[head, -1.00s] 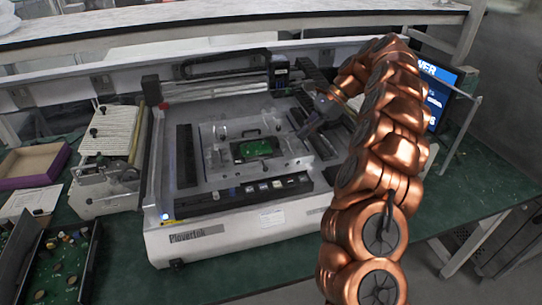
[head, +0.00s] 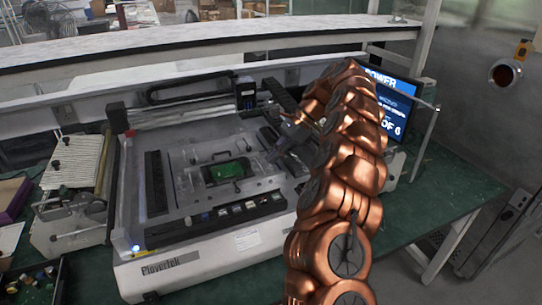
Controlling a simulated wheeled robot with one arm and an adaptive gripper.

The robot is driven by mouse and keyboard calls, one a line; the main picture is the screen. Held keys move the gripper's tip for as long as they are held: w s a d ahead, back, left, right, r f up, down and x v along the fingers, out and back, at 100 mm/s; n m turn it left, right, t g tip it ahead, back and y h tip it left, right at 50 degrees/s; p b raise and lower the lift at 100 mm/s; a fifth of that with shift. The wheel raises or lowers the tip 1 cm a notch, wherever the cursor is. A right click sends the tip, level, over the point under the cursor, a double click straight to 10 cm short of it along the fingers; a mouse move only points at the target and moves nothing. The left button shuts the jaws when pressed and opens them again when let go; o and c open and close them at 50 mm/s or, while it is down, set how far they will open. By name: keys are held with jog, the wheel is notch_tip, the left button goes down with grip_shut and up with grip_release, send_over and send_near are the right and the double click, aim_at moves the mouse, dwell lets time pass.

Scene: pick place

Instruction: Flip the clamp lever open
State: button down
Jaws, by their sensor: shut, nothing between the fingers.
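A green circuit board (head: 224,171) lies in a pale clamping fixture (head: 190,188) on the bed of a white bench machine (head: 190,265). A thin dark bar (head: 228,154) runs along the back edge of the board. It may be the clamp lever, but it is too small to tell or to read as open or shut. My gripper (head: 271,157) is shut and empty. It points down and left over the right side of the fixture, to the right of the board. I cannot tell whether its tips touch the fixture. My arm hides the machine's right side.
A blue screen (head: 395,105) stands behind my arm at the right. A grey device (head: 75,215) sits left of the machine. The green bench top (head: 440,185) is clear at the right.

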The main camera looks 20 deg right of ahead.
aim_at(235, 185)
jog(key=p+x, duration=0.1)
jog(key=x, duration=0.2)
jog(key=a+p+x, duration=0.1)
jog(key=x, duration=0.2)
jog(key=r+x, duration=0.1)
jog(key=x, duration=0.2)
jog(key=shift+a+p, duration=0.15)
jog(key=shift+p, duration=0.25)
jog(key=shift+a+f+p, duration=0.35)
jog(key=shift+a, duration=0.55)
